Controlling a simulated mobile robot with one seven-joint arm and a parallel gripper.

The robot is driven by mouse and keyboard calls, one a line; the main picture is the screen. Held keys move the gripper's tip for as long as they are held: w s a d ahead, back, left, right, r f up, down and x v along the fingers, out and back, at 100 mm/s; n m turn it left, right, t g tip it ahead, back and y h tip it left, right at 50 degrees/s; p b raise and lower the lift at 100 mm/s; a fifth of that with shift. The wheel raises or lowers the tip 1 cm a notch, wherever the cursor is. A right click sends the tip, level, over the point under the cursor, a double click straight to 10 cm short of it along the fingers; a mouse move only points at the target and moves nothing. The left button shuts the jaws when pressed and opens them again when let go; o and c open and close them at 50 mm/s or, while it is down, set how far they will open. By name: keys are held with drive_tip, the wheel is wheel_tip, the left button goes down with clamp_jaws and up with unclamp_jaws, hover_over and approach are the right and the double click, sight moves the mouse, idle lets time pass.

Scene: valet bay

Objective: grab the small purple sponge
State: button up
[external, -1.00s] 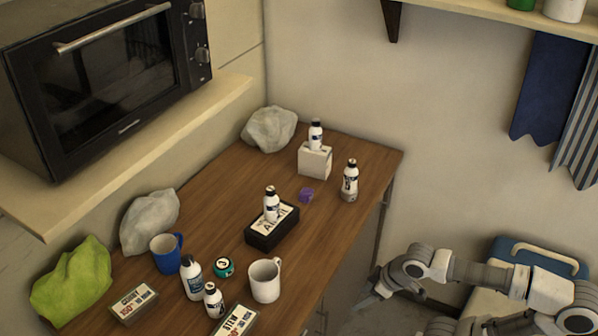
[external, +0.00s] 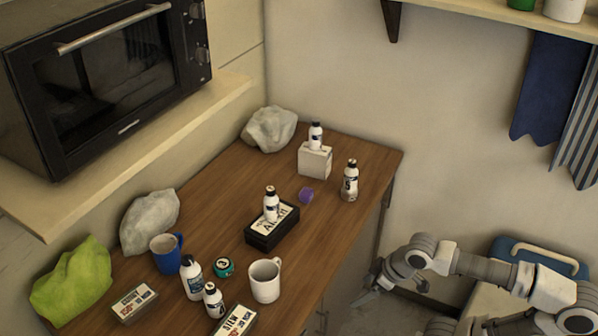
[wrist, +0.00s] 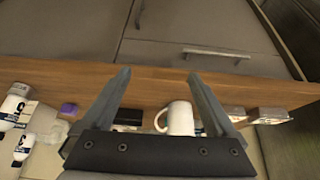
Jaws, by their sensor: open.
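The small purple sponge (external: 306,195) lies on the wooden counter (external: 217,213), between a black box with a white label and the bottle at the counter's right edge. In the wrist view the sponge (wrist: 68,109) shows at left, near the counter's edge. My gripper (external: 368,297) is out in front of the counter, to the right of it and apart from the sponge. In the wrist view my gripper (wrist: 157,76) is open with nothing between its fingers, and the sponge is to the left of the left finger.
A bottle (external: 271,204) stands on the black box (external: 262,240) near the sponge. Another bottle (external: 350,181) stands right of it, and a white box (external: 314,161) with a bottle on top stands behind. A white mug (external: 265,281) is near the front edge. Cabinet doors (wrist: 175,40) are below the counter.

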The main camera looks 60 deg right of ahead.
wheel_tip(320, 180, up, 29)
drive_tip(key=w+d+r+m+t+y+p, duration=0.1)
drive_tip(key=w+d+m+y+p, duration=0.25)
drive_tip(key=w+m, duration=0.9)
drive_tip(key=m+t+h+p, duration=0.3)
drive_tip(key=m+t+p, duration=0.35)
drive_tip(key=m, duration=1.65)
hover_over(306, 192)
drive_tip(key=s+b, duration=0.1)
drive_tip(key=s, duration=0.1)
drive_tip(key=shift+y, duration=0.25)
wheel_tip(306, 192, down, 31)
drive_tip(key=shift+d+r+b, duration=0.15)
drive_tip(key=shift+r+b, duration=0.05)
drive_tip(key=shift+b, duration=0.65)
drive_tip(key=shift+f+b, duration=0.3)
drive_tip(key=shift+f, duration=1.3)
drive_tip(key=b+x, duration=0.1)
drive_tip(key=x, duration=0.3)
drive_tip(key=shift+w+f, duration=0.2)
drive_tip(key=shift+w, duration=0.3)
drive_tip(key=shift+r, duration=0.1)
drive_tip(key=c, duration=1.4)
